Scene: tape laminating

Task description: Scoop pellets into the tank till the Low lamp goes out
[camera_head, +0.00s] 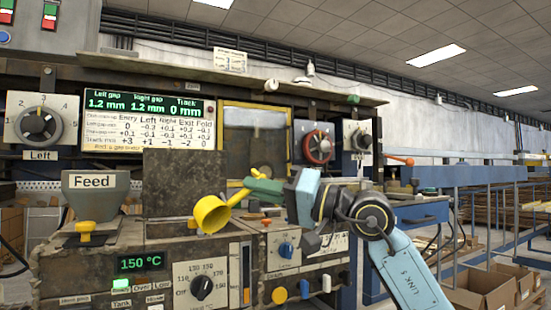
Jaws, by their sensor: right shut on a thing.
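My right gripper (262,189) is shut on the handle of a yellow scoop (212,214) and holds it up in front of the brown machine (185,178). The scoop's round cup is at the left end, and its open side faces left toward the camera. I cannot see pellets in it. A grey hopper marked Feed (95,193) stands left of the scoop, apart from it. A panel marked Tank (121,303) is below, with Ready, Over and Low labels (140,287). A green light shows by Ready; I cannot tell whether Low is lit. My left gripper is out of view.
A yellow knob (86,230) sits on the machine top under the hopper. A display (147,105) and a red-rimmed dial (318,147) are behind. A control panel with a blue knob (286,250) is below the gripper. Cardboard boxes (482,290) stand at right.

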